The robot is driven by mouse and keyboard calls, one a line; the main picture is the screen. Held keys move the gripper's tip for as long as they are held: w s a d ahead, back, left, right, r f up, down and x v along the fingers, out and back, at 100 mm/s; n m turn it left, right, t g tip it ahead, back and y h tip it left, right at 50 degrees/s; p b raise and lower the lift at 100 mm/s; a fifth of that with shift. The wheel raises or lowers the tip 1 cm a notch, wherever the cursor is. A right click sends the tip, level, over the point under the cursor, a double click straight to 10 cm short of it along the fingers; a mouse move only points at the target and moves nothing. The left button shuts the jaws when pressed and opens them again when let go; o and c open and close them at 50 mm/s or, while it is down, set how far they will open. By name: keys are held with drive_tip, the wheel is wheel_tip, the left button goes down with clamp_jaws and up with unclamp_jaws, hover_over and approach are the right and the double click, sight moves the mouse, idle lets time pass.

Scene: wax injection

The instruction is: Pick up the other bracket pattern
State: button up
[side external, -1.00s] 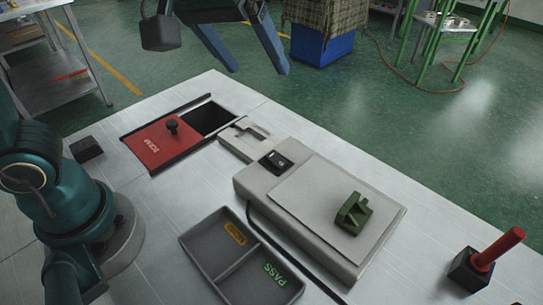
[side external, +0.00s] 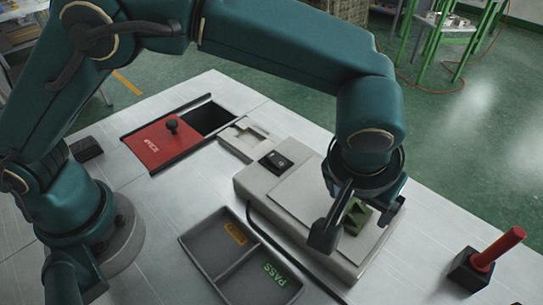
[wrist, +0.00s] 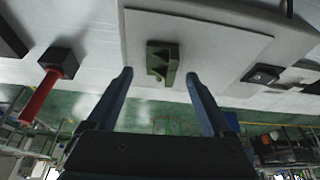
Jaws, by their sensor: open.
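A green bracket pattern (side external: 355,217) lies on the pale plate (side external: 297,200) on top of the grey machine. My arm partly hides it in the side view. It shows whole in the wrist view (wrist: 162,62), beyond and between my fingertips. My gripper (wrist: 158,75) is open and empty. In the side view my gripper (side external: 362,222) is over the plate, with its fingers on either side of the bracket. I cannot tell how high the fingertips are above the plate.
A two-part grey tray (side external: 214,271) with a PASS label lies in front of the machine. A red sliding lid (side external: 165,144) with a black knob partly covers a dark opening. A red-handled tool in a black block (side external: 468,270) stands at the right. A black cable runs beside the tray.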

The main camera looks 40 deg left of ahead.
drive_tip(key=shift+x, duration=1)
clamp_jaws()
drive_tip(key=shift+r, duration=0.1)
